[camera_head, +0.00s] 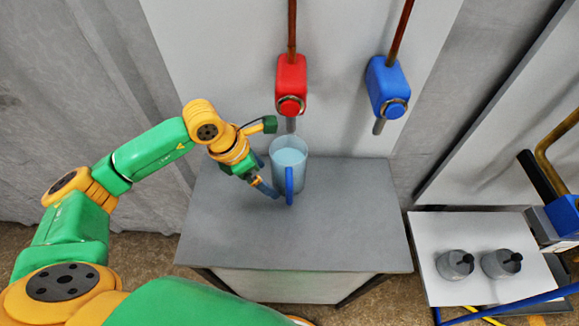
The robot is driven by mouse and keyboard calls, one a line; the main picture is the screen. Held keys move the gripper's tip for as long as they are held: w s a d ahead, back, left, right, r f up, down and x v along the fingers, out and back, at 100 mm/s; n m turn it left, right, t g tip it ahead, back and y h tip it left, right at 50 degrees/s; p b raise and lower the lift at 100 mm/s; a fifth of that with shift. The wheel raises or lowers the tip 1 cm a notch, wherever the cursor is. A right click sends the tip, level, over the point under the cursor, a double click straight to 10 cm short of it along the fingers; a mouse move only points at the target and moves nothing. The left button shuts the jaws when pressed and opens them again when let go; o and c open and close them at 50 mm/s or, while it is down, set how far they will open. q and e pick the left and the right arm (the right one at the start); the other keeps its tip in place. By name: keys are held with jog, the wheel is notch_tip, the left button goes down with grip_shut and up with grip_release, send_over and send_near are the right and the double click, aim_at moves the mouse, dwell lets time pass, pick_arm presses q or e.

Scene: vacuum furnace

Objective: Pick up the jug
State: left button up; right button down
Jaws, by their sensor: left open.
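The jug (291,163) is a clear, bluish cylinder with a blue handle (289,184) facing me. It stands upright on the grey table (345,215), below the red tap. Light blue shows inside it. My left gripper (264,176) is at the jug's left side, close to the handle, with its jaws open. One dark finger reaches toward the handle's lower part. I cannot tell whether it touches the jug.
A red tap (291,85) and a blue tap (387,88) hang from pipes on the wall behind the table. A white stand (480,225) at the right holds two grey weights with black knobs. The table's right half is clear.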

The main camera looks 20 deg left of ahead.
aim_at(284, 168)
pick_arm(q)
jog(key=w+d+p, duration=0.1)
jog(key=d, duration=0.1)
jog(key=w+d+p, duration=0.1)
jog(key=w, duration=0.1)
jog(key=shift+d+r, duration=0.2)
jog(key=shift+d, duration=0.2)
jog(key=shift+w+d+f, duration=0.1)
jog(key=shift+w+f, duration=0.1)
jog(key=shift+f, duration=0.6)
jog(key=c, duration=1.6)
jog(key=shift+w+r, duration=0.1)
jog(key=shift+r, duration=0.1)
